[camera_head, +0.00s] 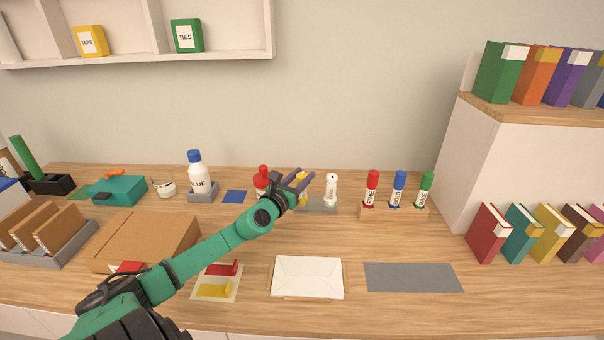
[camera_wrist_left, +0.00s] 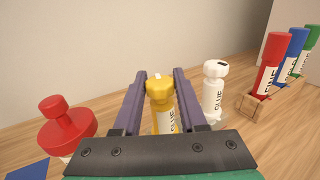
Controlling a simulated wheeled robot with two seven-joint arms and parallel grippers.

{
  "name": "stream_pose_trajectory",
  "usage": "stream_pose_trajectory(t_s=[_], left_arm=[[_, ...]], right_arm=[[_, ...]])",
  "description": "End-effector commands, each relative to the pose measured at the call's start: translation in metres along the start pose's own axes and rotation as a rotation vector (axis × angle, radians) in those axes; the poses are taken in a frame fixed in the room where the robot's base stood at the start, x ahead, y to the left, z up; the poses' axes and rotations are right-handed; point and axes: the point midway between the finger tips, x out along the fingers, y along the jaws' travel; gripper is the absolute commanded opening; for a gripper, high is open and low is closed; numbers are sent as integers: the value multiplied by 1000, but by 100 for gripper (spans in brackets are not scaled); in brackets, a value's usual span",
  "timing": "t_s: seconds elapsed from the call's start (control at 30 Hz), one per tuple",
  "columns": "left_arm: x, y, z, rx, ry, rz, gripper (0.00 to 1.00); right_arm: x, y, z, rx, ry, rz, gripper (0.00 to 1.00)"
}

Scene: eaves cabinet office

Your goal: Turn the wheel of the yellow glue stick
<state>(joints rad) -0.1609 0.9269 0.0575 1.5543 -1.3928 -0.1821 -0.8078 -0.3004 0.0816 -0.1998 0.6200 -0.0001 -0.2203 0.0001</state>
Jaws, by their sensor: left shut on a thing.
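The yellow glue stick (camera_wrist_left: 159,92) stands upright on the desk, with its knobbed yellow top between the two fingers of my left gripper (camera_wrist_left: 157,84). The gripper is shut on this top. In the head view the left gripper (camera_head: 300,182) hides most of the glue stick, and only a little yellow (camera_head: 303,174) shows. My right gripper is not in view.
A white glue stick (camera_head: 331,190) stands close on the right and a red bottle (camera_head: 262,181) close on the left. Red, blue and green sticks stand in a wooden holder (camera_head: 394,213) further right. A white envelope (camera_head: 307,276) and a grey mat (camera_head: 413,277) lie in front.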

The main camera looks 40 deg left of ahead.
Motion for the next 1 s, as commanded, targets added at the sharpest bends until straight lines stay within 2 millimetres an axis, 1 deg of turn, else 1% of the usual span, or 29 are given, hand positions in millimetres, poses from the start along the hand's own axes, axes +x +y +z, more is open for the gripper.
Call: stream_pose_trajectory(t_s=[0.03,0.2,0.3,0.4,0.5,0.6,0.8,1.0], left_arm=[[0,0,8,-5,3,16,0],[0,-1,13,-7,4,103,0],[0,-2,12,-6,4,174,0],[0,-2,9,-7,4,252,0],[0,-2,6,-7,3,331,0],[0,-2,4,-4,2,406,0],[0,-1,1,-3,1,527,0],[0,0,0,-1,1,598,0]], right_arm=[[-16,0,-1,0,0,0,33],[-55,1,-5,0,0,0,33],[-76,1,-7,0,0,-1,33],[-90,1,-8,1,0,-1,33],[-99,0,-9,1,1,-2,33],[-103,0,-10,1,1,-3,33],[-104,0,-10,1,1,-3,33],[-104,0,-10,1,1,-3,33]])
